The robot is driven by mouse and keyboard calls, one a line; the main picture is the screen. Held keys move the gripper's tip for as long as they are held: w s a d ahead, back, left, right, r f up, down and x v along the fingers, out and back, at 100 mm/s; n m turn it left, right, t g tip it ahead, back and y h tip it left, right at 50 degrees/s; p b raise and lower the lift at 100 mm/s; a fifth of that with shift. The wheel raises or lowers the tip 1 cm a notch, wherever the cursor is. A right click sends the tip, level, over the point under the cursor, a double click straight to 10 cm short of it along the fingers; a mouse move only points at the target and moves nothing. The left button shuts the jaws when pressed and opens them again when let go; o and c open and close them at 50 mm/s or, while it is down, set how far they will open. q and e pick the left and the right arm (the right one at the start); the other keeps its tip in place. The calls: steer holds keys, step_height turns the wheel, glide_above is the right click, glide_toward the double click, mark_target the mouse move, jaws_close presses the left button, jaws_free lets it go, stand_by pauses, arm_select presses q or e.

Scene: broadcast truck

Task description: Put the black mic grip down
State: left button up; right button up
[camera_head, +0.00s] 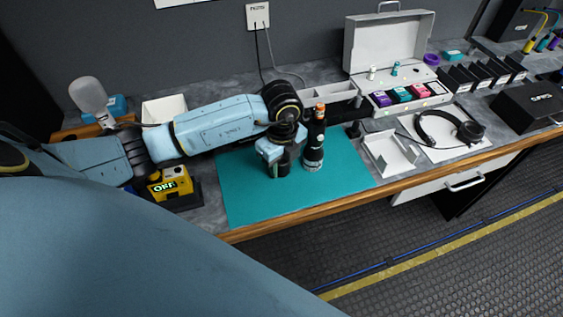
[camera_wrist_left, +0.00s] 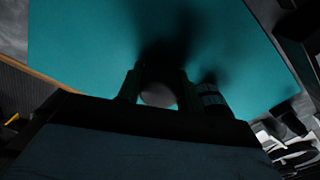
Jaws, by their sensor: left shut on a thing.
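My left gripper (camera_head: 279,158) is low over the teal mat (camera_head: 245,195), pointing down. It is shut on a dark thing, taken as the black mic grip (camera_head: 284,166), mostly hidden by the fingers in the head view. In the left wrist view its round greyish end (camera_wrist_left: 157,94) shows between the fingers of the left gripper (camera_wrist_left: 158,88). I cannot tell if it touches the mat. My right gripper is not in view.
An open white case (camera_head: 385,45) stands at the back right. A white angled holder (camera_head: 391,154) and headphones (camera_head: 450,130) lie right of the mat. A yellow device marked OFF (camera_head: 170,182) is to the left. The mat's front and right parts are clear.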

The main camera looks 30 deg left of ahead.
arm_select(q)
steer(key=shift+f, duration=0.45)
steer(key=o, duration=1.1)
steer(key=shift+r, duration=0.15)
step_height(320, 180, up, 13)
steer(key=shift+f, duration=0.15)
